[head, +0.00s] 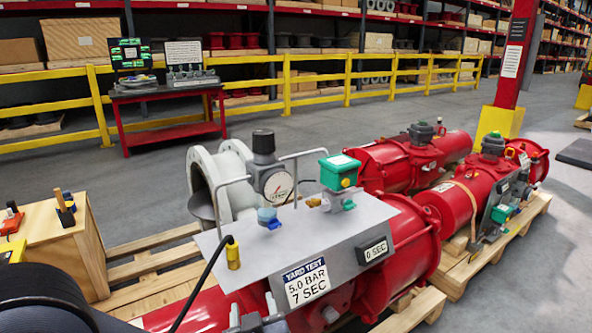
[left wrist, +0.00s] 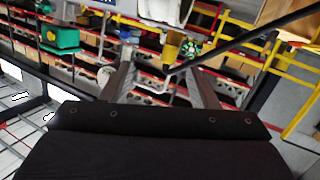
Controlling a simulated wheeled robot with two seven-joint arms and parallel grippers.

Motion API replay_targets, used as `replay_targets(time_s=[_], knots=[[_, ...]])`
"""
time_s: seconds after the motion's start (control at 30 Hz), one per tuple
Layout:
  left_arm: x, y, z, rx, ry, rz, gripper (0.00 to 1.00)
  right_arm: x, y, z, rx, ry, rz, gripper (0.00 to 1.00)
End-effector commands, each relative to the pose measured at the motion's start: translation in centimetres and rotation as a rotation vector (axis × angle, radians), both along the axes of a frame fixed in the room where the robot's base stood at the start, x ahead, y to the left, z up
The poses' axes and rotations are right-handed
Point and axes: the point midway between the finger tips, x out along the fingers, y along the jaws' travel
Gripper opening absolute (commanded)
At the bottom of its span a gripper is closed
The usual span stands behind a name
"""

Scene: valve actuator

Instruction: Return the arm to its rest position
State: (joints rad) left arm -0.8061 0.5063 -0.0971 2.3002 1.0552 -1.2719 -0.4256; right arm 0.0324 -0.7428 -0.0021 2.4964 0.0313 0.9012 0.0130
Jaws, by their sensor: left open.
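A red valve actuator (head: 405,240) lies on a pallet in the head view. A grey panel (head: 330,238) on it carries a round gauge (head: 277,187) under a black regulator (head: 264,146), a blue-handled valve (head: 269,218), a green box (head: 341,172) and a yellow hose fitting (head: 232,253). A label (head: 305,284) reads "YARD TEST 5.0 BAR 7 SEC". A small display (head: 375,250) reads "0 SEC". My left arm (head: 40,300) fills the lower left corner. In the left wrist view my left gripper (left wrist: 163,82) has its fingers apart, with nothing seen held between them. My right gripper is not in view.
A black hose (head: 203,280) runs from the fitting towards the lower edge. A wooden crate (head: 62,240) with small tools stands at left. More red actuators (head: 480,190) lie on pallets at right. A red bench (head: 168,120) and yellow railing (head: 300,82) stand behind open grey floor.

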Motion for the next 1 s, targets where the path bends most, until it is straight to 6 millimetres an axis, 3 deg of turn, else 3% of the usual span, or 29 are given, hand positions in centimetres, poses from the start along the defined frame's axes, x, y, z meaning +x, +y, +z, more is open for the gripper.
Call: replay_targets(time_s=[0.27, 0.43, 0.63, 1.0], knots=[[0.8, 1.0, 1.2, -0.233, 0.097, -0.170, 0.54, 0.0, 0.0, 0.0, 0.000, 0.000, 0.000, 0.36], [-0.8, 2.2, 3.0, -0.381, 0.187, -0.345, 0.54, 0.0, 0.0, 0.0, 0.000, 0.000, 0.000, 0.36], [-7.1, 5.1, 3.6, -0.435, 0.372, -0.529, 0.54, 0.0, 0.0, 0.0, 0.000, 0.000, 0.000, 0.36], [-18.6, 10.6, -0.2, -0.353, 0.732, -0.511, 0.54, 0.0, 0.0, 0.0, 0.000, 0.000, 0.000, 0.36]])
